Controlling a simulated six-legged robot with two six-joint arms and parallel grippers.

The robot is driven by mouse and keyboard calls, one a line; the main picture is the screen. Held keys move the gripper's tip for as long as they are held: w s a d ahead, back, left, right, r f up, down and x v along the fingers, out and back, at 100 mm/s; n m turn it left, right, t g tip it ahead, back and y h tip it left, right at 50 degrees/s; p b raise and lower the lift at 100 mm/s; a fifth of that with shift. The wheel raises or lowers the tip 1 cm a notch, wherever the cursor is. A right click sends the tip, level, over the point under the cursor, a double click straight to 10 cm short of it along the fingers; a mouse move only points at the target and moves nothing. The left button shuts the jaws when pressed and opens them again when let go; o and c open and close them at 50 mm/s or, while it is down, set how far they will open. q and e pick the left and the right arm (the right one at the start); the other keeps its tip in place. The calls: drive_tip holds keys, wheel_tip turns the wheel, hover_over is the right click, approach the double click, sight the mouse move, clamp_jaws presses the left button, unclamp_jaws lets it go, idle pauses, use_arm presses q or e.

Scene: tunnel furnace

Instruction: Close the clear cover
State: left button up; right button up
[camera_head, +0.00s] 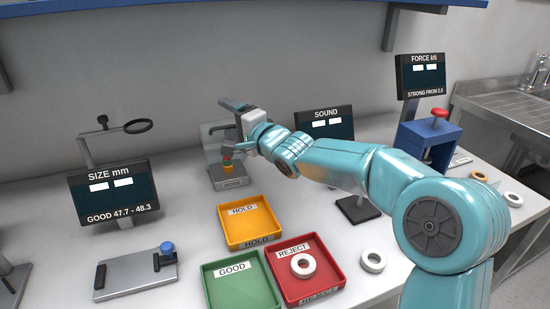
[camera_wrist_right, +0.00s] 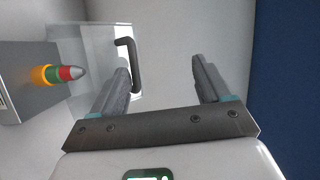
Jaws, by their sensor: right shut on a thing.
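The clear cover (camera_wrist_right: 92,45) is a see-through panel with a dark bent handle (camera_wrist_right: 135,66), beside the grey gauge block in the right wrist view. In the head view its handle (camera_head: 214,128) shows at the back wall. My right gripper (camera_head: 226,126) reaches in from the right, its fingers on either side of the handle. A plug with yellow, green and red rings (camera_wrist_right: 60,74) sticks out of the block. My left gripper is out of view.
Below the gauge (camera_head: 228,182) lie yellow HOLD (camera_head: 232,243), green GOOD (camera_head: 213,285) and red REJECT (camera_head: 330,272) trays. A white ring (camera_head: 302,265) lies in REJECT, another (camera_head: 373,260) on the bench. The SIZE display (camera_head: 112,191) stands left.

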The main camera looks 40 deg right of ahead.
drive_tip(key=shift+s+d+r, duration=0.45)
drive_tip(key=shift+s+r, duration=0.1)
drive_tip(key=shift+r, duration=0.25)
drive_tip(key=shift+c, duration=0.4)
drive_tip(key=shift+s+d+t+b, duration=0.15)
drive_tip(key=shift+s+b, duration=0.05)
drive_tip(key=shift+s, duration=0.45)
drive_tip(key=shift+s+d+t+b, duration=0.1)
drive_tip(key=shift+s+t+b, duration=0.05)
drive_tip(key=shift+s, duration=0.45)
drive_tip(key=shift+c, duration=1.2)
drive_tip(key=s+d+f+b, duration=0.1)
drive_tip(key=s+f, duration=0.4)
drive_tip(key=s, duration=0.5)
drive_tip(key=shift+s+d+b, duration=0.3)
drive_tip(key=shift+b, duration=0.15)
